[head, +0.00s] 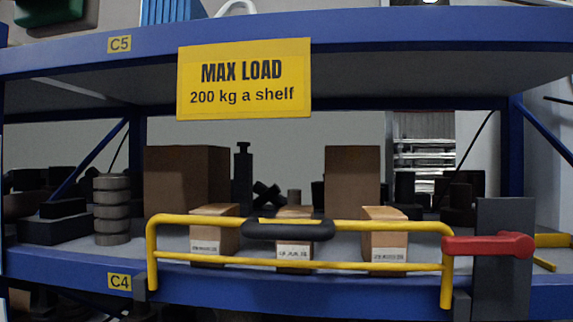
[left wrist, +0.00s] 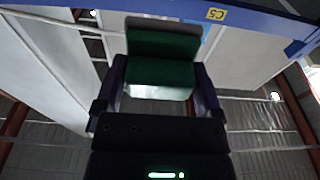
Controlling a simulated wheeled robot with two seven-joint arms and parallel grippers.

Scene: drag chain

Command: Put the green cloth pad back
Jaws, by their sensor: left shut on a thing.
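In the left wrist view, a dark green cloth pad (left wrist: 162,73) sits between the two fingers of my left gripper (left wrist: 160,66). The fingers are shut on it, one at each side, and a grey flat piece lies along its far edge. In the head view, a green thing (head: 62,11) shows at the top left, above the upper blue beam, cut off by the picture's edge; it looks like the same pad. My left gripper is not clear in the head view. My right gripper is in neither view.
The upper blue shelf beam (head: 350,36) carries a C5 label and a yellow load sign (head: 244,79). On the lower shelf stand cardboard boxes (head: 186,182) and dark parts. A yellow rail gate (head: 300,265) with a red handle (head: 490,245) crosses its front.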

